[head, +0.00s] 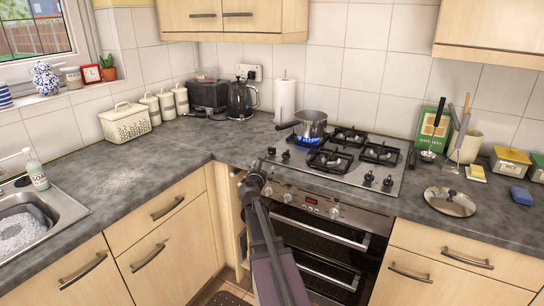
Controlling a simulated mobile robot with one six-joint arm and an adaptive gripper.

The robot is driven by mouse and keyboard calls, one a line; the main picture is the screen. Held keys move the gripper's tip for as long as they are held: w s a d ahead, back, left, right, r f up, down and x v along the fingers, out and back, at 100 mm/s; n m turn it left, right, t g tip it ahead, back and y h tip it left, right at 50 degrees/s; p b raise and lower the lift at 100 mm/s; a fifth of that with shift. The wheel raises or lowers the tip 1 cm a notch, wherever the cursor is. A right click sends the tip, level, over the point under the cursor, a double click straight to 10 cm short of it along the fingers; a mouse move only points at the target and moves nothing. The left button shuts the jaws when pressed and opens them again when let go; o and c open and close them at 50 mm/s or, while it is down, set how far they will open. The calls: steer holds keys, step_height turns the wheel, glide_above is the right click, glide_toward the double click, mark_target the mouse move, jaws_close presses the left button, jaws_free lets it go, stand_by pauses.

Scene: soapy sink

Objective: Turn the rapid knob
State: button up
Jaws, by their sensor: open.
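The gas hob (335,180) is a steel plate set in the counter, with several black burners. Two small dark knobs (278,153) sit at its left front corner, and two more (377,181) sit at its right front. No label is readable, so I cannot tell which one is the rapid knob. A saucepan (311,123) stands on the back left burner over a blue flame. My gripper (257,168) is open in front of the hob's left front edge, just below the left knobs and apart from them as far as I can see.
The oven (325,240) with its own knobs (288,197) is below the hob. A pan lid (450,200) lies on the counter to the right, near a utensil pot (466,143). A kettle (242,99) stands behind left. The counter left of the hob is clear.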

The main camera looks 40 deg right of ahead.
mark_target(272, 148)
steer(key=n, duration=0.1)
steer(key=d+n, duration=0.1)
steer(key=shift+w+d+n+t, duration=0.2)
steer(key=shift+w+n+t, duration=0.1)
steer(key=shift+w+t, duration=0.1)
steer(key=x, duration=1.3)
steer(key=shift+w+d, duration=0.2)
steer(key=shift+d, duration=0.05)
steer(key=c, duration=1.2)
